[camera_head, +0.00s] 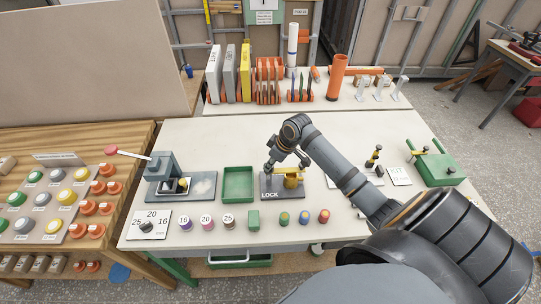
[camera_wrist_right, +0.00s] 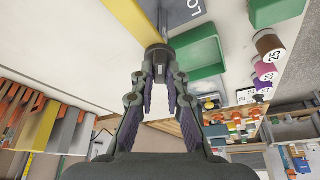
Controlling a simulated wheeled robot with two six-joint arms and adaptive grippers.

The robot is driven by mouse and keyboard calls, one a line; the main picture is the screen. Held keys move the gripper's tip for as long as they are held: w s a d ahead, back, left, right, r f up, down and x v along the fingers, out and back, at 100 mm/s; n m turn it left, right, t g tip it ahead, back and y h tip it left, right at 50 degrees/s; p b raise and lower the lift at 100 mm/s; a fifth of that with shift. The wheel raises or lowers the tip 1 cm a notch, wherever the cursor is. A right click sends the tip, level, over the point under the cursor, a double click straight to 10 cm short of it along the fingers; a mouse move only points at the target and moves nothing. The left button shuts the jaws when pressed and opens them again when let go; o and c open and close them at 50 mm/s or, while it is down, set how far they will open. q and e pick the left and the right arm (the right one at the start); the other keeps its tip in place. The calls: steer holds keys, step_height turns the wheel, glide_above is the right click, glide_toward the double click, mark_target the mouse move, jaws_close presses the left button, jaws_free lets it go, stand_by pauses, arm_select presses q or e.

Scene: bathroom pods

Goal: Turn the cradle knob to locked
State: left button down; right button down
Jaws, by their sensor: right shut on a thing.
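The cradle (camera_head: 270,192) is a dark grey plate marked LOCK, lying on the pale bench. A brass-yellow fitting (camera_head: 293,181) sits on it; it also shows in the right wrist view (camera_wrist_right: 129,17). My right gripper (camera_head: 271,168) reaches down over the cradle from the right. In the right wrist view its fingertips (camera_wrist_right: 157,74) are closed on a dark round knob (camera_wrist_right: 156,57) at the end of the fitting. Part of the knob is hidden by the fingers, and I cannot read its angle. My left gripper is not in view.
A green tray (camera_head: 238,170) lies just left of the cradle. Small coloured parts line the front edge. A grey press (camera_head: 165,170) stands at left, a green kit block (camera_head: 441,169) at right. Racked panels (camera_head: 230,75) and an orange tube (camera_head: 336,77) stand behind.

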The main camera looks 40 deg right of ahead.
steer(key=m+p, duration=0.1)
steer(key=m+h+p, duration=0.1)
steer(key=m+p, duration=0.2)
steer(key=p, duration=0.1)
steer(key=shift+a+r+m+t+h, duration=0.2)
steer(key=shift+r+m+t+h, duration=0.1)
steer(key=shift+r, duration=0.05)
steer(key=shift+f+m+h+p, duration=0.1)
steer(key=shift+m+h+p, duration=0.3)
steer(key=shift+m+p, duration=0.4)
steer(key=m+h, duration=0.1)
steer(key=m, duration=0.1)
steer(key=shift+a+f+m, duration=0.1)
steer(key=shift+f+m, duration=0.05)
steer(key=shift+m, duration=0.25)
steer(key=shift+m+h, duration=0.4)
steer(key=shift+m, duration=1.1)
steer(key=c, duration=1.4)
jaws_free()
steer(key=shift+o, duration=0.2)
